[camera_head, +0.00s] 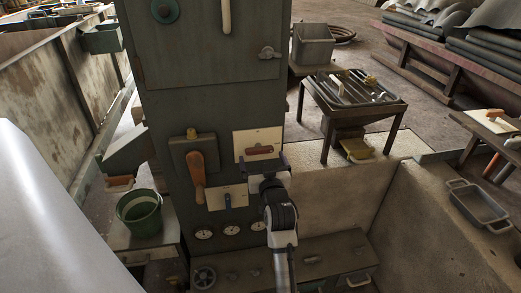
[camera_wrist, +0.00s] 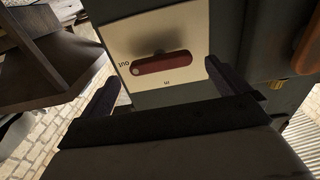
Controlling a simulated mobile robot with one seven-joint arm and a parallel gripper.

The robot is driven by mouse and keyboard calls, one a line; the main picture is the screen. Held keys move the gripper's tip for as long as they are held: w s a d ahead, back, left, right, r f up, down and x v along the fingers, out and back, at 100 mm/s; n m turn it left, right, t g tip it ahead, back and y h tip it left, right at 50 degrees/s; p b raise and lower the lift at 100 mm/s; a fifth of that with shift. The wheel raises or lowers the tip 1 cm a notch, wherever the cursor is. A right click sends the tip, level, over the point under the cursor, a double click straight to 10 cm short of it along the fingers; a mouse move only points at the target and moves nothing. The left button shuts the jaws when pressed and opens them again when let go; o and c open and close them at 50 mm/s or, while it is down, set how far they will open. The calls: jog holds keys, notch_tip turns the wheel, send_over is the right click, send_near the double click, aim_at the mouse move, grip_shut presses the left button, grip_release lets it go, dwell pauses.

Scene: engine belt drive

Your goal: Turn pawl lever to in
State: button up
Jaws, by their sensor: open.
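The pawl lever appears to be the red-brown bar on a cream plate in the cabinet's front face. In the head view the lever (camera_head: 260,150) lies roughly level; in the wrist view the lever (camera_wrist: 165,63) also lies nearly level across the plate (camera_wrist: 120,35). A small round mark shows at its left end. Dark lettering, seemingly "out", stands by that end, and a small, unclear mark sits below the bar. My gripper (camera_head: 268,180) is just below the plate. In the wrist view its open fingers stand apart on either side of the lever, with nothing visibly held.
Gauges (camera_head: 231,229) line the cabinet's lower face.

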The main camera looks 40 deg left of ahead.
aim_at(260, 153)
jog(key=shift+x, duration=1.85)
jog(key=c, duration=0.9)
